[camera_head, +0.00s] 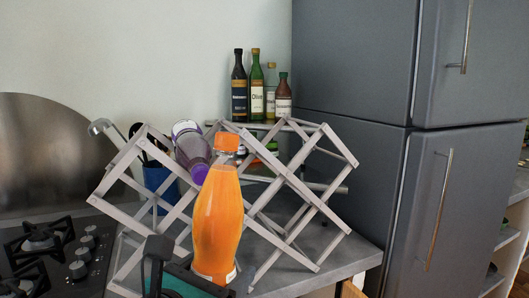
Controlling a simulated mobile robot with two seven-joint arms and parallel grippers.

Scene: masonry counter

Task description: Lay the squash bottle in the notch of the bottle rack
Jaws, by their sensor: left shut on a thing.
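The squash bottle (217,220), orange with an orange cap, stands nearly upright in front of the bottle rack. My left gripper (193,274) is at the bottom of the view, shut on the bottle near its base; the exact finger contact is partly hidden. The bottle rack (288,178) is a grey folding lattice standing on the counter, with V-shaped notches along its top. A bottle with a purple cap (191,145) lies tilted in a left notch. The squash bottle hides the rack's middle part. My right gripper is not in view.
Several dark and green bottles (255,85) stand behind the rack. A blue utensil holder (160,185) shows through the rack's left side. A gas hob (45,245) is at the left, and a grey fridge (355,75) is at the right. Bare counter (345,255) shows right of the rack.

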